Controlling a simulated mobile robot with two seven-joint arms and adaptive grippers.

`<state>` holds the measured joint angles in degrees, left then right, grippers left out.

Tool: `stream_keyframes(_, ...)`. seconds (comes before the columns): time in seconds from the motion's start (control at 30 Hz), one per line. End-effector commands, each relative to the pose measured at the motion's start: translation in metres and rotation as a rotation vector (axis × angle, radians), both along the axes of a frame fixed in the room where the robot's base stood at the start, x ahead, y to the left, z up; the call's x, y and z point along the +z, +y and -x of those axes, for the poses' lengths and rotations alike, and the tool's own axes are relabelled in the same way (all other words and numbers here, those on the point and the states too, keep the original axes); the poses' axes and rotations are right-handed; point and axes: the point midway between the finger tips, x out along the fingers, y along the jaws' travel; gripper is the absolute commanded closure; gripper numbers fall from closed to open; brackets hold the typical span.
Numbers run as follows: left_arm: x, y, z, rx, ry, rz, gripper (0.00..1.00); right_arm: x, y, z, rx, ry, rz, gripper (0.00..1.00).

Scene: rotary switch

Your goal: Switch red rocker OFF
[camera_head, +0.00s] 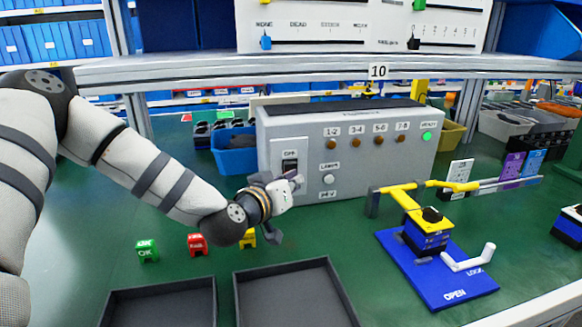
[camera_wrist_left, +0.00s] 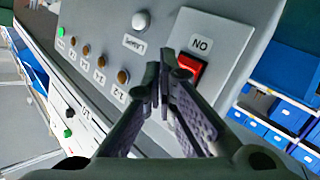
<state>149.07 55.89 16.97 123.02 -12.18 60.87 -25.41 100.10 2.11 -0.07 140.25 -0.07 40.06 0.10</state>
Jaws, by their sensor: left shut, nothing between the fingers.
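The grey control box (camera_head: 350,190) stands on the green bench. Its rocker switch (camera_head: 289,165) sits in a light plate on the left of its front and looks dark from the head. My right gripper is not in view.
A green lamp (camera_head: 427,137) is lit on the box, beside several amber lamps. A blue fixture (camera_head: 455,285) with a yellow clamp stands at right. Two dark trays (camera_head: 240,310) lie in front. Small green, red and yellow blocks stand behind the trays. A shelf (camera_head: 300,68) runs above the box.

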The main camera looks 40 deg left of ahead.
Motion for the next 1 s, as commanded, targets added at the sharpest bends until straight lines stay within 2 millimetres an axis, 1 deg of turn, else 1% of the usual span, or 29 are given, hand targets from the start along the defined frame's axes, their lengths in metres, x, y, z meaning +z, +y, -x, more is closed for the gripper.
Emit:
stream_keyframes(0.33,0.0030,0.0061,-0.0054,0.000,-0.002,-0.001,1.00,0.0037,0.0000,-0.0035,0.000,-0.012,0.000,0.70)
stream_keyframes(1.0,0.0020,0.0095,-0.0080,0.000,-0.001,0.000,1.00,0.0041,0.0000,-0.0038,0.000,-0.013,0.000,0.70)
